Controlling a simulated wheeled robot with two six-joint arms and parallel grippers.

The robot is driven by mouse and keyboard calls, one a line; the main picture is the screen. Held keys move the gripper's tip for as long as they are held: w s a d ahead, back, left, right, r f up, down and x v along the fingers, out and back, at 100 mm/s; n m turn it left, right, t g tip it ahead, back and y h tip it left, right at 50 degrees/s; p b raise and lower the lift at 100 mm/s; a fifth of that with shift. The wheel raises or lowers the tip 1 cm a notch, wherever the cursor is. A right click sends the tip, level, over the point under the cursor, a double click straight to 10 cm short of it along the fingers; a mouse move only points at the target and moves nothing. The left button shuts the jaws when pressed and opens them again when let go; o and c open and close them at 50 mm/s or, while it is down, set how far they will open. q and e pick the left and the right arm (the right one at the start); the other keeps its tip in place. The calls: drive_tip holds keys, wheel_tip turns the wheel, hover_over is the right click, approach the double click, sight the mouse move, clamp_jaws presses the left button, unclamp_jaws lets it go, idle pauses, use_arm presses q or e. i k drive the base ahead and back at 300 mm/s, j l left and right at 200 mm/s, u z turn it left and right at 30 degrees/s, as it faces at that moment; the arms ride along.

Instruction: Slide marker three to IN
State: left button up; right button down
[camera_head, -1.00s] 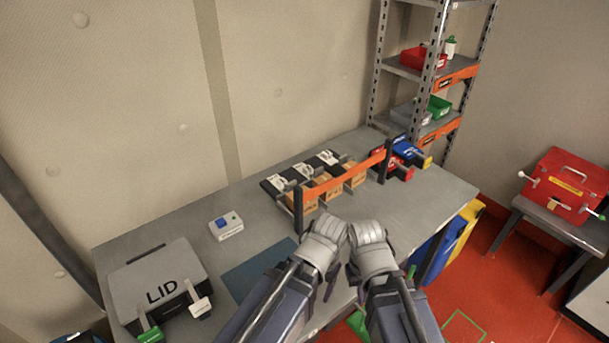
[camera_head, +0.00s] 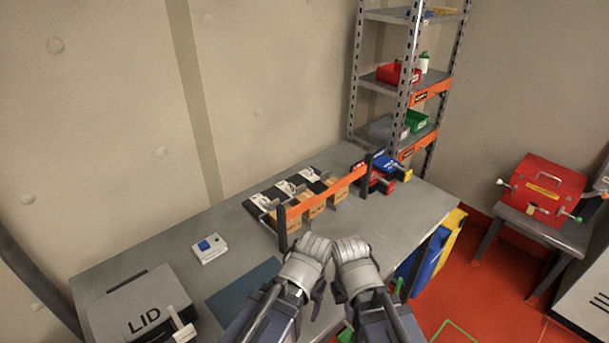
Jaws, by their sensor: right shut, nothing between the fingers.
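A black board (camera_head: 251,208) with white tags and several tan blocks stands at the back of the grey bench, behind an orange rail (camera_head: 325,190) on dark posts. The white tags (camera_head: 285,188) sit in a row on it. The lettering is too small to tell which one is marker three or where IN is. My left gripper (camera_head: 313,248) and my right gripper (camera_head: 351,250) are side by side over the bench's front edge, in front of the rail and apart from the board. The right is shut and empty. The left one's fingers are hidden.
A grey case marked LID (camera_head: 135,308) stands at the bench's left. A white box with a blue button (camera_head: 209,249) and a blue mat (camera_head: 243,289) lie between. Red and blue packs (camera_head: 388,165) are at the right end. A shelf rack (camera_head: 396,80) stands behind.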

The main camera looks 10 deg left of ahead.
sight(310, 173)
drive_tip(key=i+l, duration=0.15)
drive_tip(key=l, duration=0.2)
drive_tip(key=i+l+u, duration=0.1)
drive_tip(key=l, duration=0.25)
drive_tip(key=i+l, duration=0.25)
drive_tip(key=l, duration=0.15)
drive_tip(key=i+l+u, duration=0.1)
drive_tip(key=l, duration=0.25)
drive_tip(key=i+l, duration=0.2)
drive_tip(key=l, duration=0.2)
drive_tip(key=i+l+u, duration=0.1)
drive_tip(key=l, duration=0.3)
drive_tip(key=i+l, duration=0.15)
drive_tip(key=l, duration=0.25)
drive_tip(key=i+l+u, duration=0.1)
drive_tip(key=l, duration=0.3)
drive_tip(key=j, duration=0.4)
drive_tip(key=i+j, duration=0.1)
drive_tip(key=j, duration=0.25)
